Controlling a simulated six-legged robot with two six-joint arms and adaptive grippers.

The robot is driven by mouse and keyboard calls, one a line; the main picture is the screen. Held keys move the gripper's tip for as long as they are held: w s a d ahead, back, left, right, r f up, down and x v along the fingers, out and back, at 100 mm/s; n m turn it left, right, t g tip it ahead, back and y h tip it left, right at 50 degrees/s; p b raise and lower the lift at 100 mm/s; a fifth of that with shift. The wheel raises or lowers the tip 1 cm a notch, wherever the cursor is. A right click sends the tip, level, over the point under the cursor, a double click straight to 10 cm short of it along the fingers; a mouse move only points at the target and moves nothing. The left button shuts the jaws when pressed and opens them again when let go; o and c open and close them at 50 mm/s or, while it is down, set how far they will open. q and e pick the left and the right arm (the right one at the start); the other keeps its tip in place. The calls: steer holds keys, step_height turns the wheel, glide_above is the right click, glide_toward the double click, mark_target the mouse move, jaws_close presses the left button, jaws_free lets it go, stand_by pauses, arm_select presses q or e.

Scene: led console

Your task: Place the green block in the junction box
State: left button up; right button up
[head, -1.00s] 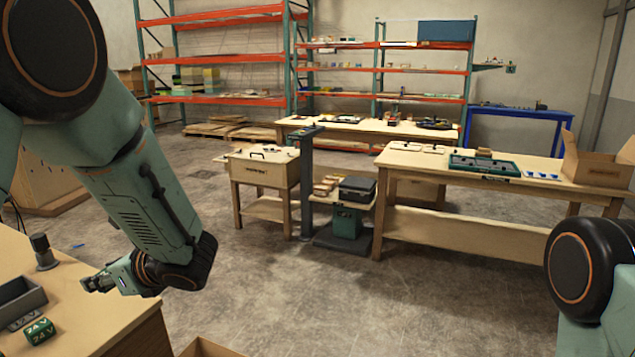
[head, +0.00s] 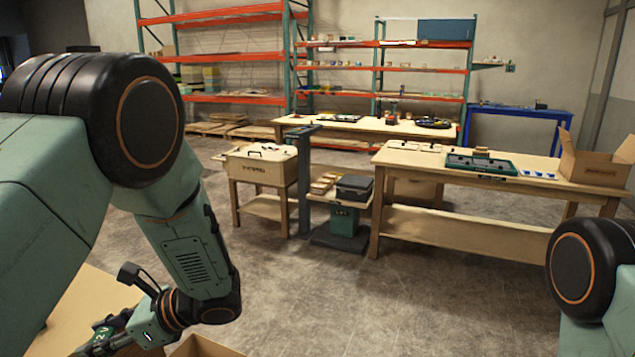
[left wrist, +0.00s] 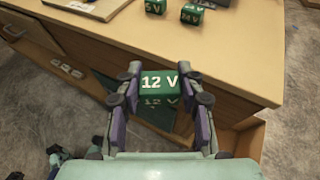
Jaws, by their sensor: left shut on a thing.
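My left gripper (left wrist: 160,88) is shut on a green block (left wrist: 159,82) marked "12 V" in the left wrist view. The block is held in the air, just off the front edge of the wooden table (left wrist: 235,50). In the head view my left gripper (head: 103,342) is at the bottom left, with only a little of the block showing. Two other green blocks stand on the table: one marked "5 V" (left wrist: 155,6) and one marked "24 V" (left wrist: 192,13). I cannot pick out the junction box for sure. My right gripper is out of view.
An open cardboard box (head: 203,347) stands on the floor at the bottom.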

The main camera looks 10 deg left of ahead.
arm_select(q)
steer(key=s+d+f+n+g+h+b, duration=0.1)
steer(key=s+d+f+n+g+h, duration=0.35)
steer(key=d+n+h, duration=0.35)
steer(key=s+d+f+n+g+h+b, duration=0.1)
steer(key=s+d+f+n+g+h, duration=0.3)
steer(key=s+d+n+g+h, duration=0.4)
steer(key=w+d+r+n+t+h+b, duration=0.1)
steer(key=w+d+n+t+h, duration=0.5)
steer(key=d+n+t+h, duration=0.45)
steer(key=w+a+f+n+t+y+b, duration=0.1)
steer(key=w+a+n+t+b, duration=0.3)
steer(key=n+t, duration=0.8)
steer(key=shift+w+a+n+t+y, duration=0.35)
steer(key=shift+w+n+y, duration=0.4)
steer(key=shift+w+n, duration=0.35)
steer(key=shift+s+a, duration=0.1)
steer(key=shift+s, duration=0.05)
